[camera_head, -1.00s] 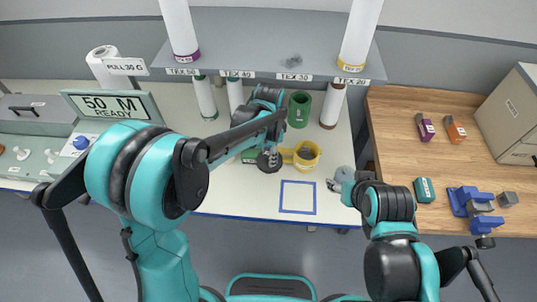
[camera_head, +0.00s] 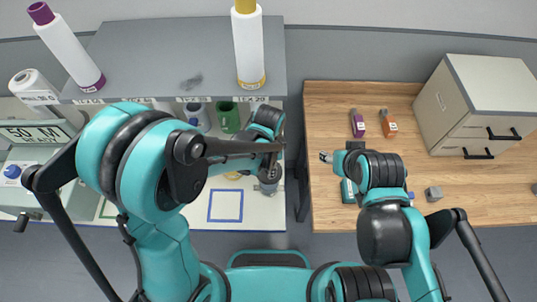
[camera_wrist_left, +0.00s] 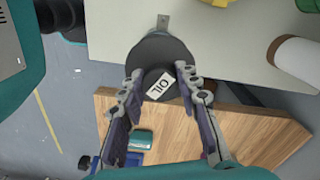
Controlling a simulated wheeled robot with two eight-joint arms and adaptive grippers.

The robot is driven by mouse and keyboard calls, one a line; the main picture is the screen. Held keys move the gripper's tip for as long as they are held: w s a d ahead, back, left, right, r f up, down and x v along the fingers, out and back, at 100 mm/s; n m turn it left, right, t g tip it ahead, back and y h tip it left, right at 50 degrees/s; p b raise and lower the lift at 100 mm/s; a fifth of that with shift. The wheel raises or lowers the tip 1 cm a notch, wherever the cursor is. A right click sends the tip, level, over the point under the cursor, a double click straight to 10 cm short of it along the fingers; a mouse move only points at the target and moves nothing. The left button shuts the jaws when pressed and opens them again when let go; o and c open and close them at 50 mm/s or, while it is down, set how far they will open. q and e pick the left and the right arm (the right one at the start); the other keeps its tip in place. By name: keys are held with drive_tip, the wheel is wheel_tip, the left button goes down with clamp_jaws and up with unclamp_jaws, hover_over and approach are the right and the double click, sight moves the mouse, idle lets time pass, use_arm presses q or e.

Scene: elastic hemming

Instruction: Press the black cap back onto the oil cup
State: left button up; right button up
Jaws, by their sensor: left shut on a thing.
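My left gripper (camera_wrist_left: 158,75) is shut on the dark round cap (camera_wrist_left: 150,48) in the left wrist view. A white tag reading OIL shows between the fingers, on a dark round part. The grey oil cup (camera_head: 269,186) is at the right edge of the white table in the head view, directly below the left gripper (camera_head: 268,166). I cannot tell whether the cap touches the cup or is seated. My right gripper (camera_head: 325,157) is empty-looking over the left part of the wooden table, too small to judge its jaws.
The wooden table (camera_head: 330,110) bears a teal box (camera_head: 348,191), purple (camera_head: 357,123) and orange (camera_head: 389,123) items and a drawer cabinet (camera_head: 485,105). A green cylinder (camera_head: 229,117) stands beyond my left arm. A blue square outline (camera_head: 225,206) on the white table is empty.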

use_arm(q)
drive_tip(key=shift+s+a, duration=0.1)
drive_tip(key=shift+s, duration=0.05)
drive_tip(key=shift+f+b, duration=0.15)
drive_tip(key=shift+b, duration=0.2)
wheel_tip(320, 180, down, 6)
drive_tip(key=b, duration=0.5)
drive_tip(key=shift+r, duration=0.25)
drive_tip(key=shift+f, duration=0.6)
idle(1.0)
drive_tip(key=shift+r, duration=0.1)
drive_tip(key=shift+r, duration=1.45)
